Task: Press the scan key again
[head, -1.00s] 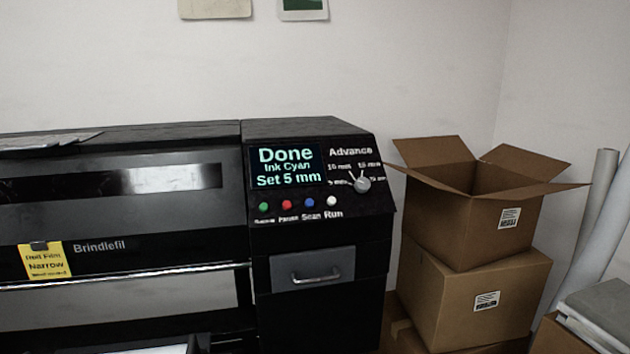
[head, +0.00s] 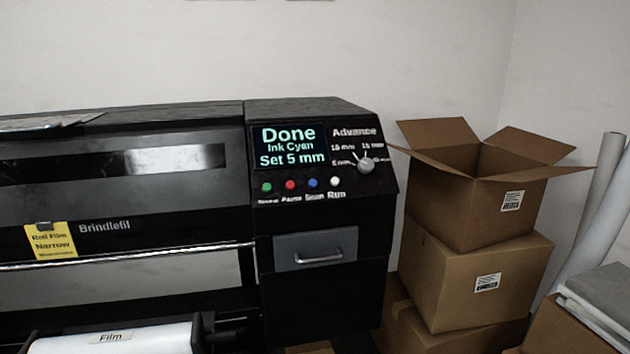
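The blue scan key (head: 313,183) sits on the printer's control panel (head: 380,186), third in a row of round keys, with the label Scan below it. To its left are a green key (head: 266,187) and a red pause key (head: 290,185); to its right is the white run key (head: 335,181). The display (head: 290,147) above reads Done, Ink Cyan, Set 5 mm. The advance knob (head: 365,166) is at the panel's right. Neither of my grippers shows in the head view.
A drawer with a handle (head: 318,258) is below the panel. A film roll (head: 120,338) lies at the lower left. An open cardboard box (head: 455,208) stands on another box (head: 480,275) to the right. The space before the panel looks clear.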

